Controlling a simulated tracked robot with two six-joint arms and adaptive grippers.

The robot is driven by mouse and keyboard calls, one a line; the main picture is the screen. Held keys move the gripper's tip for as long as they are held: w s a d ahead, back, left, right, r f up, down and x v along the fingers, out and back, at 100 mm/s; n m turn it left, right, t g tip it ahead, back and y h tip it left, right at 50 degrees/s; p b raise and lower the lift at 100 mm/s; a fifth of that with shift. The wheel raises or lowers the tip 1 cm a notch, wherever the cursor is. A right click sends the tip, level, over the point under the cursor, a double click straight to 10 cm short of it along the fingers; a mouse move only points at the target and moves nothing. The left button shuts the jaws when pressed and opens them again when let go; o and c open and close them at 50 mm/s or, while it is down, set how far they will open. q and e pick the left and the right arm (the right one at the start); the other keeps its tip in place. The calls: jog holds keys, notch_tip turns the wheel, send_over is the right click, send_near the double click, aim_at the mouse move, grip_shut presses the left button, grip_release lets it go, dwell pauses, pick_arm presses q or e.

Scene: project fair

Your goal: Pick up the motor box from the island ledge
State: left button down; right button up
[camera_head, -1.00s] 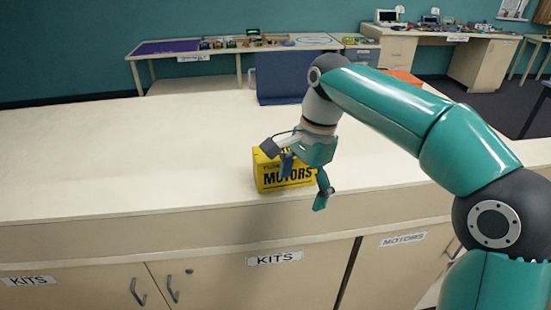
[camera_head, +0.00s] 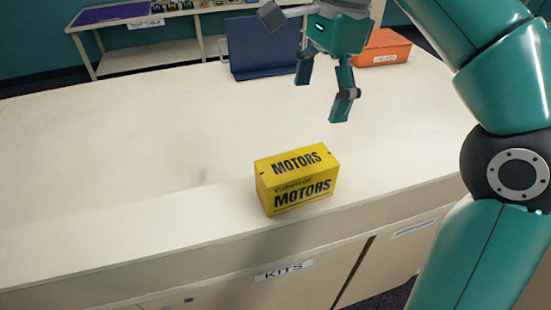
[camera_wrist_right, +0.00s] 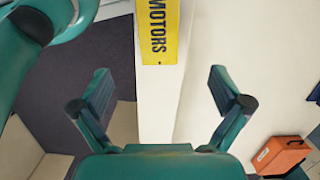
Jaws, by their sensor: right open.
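The yellow motor box (camera_head: 297,180) with black MOTORS lettering sits upright on the pale island ledge (camera_head: 130,215), close to its front edge. My right gripper (camera_head: 322,98) is open and empty, raised above the counter and beyond the box in the head view. In the right wrist view the box (camera_wrist_right: 160,32) shows at the top, cut off by the frame, ahead of the two spread fingers (camera_wrist_right: 160,90) and apart from them. My left gripper is not in view.
A dark blue upright panel (camera_head: 262,47) and an orange box (camera_head: 383,47) stand at the back of the counter. Cabinets labelled KITS (camera_head: 283,270) lie below the ledge. The counter left of the box is clear.

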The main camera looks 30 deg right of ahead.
aim_at(297, 162)
jog(key=f+b, duration=0.1)
jog(key=f, duration=0.2)
jog(key=a+f+b, duration=0.1)
jog(key=f+b, duration=0.1)
jog(key=f, duration=0.1)
jog(key=f+b, duration=0.2)
jog(key=f, duration=0.2)
jog(key=shift+w+a, duration=0.25)
jog(key=shift+a, duration=0.1)
jog(key=shift+s+a+f+b, duration=0.1)
jog(key=shift+a+f+b, duration=0.15)
jog(key=shift+f, duration=0.75)
jog(key=shift+a+f+b, duration=0.15)
jog(key=shift+a+f, duration=0.15)
jog(key=shift+f, duration=0.7)
jog(key=shift+s+a+f+b, duration=0.1)
jog(key=shift+a+f+b, duration=0.15)
jog(key=shift+f, duration=0.75)
jog(key=shift+c, duration=0.3)
jog(key=shift+w, duration=0.15)
jog(key=c, duration=1.7)
jog(key=shift+r, duration=0.15)
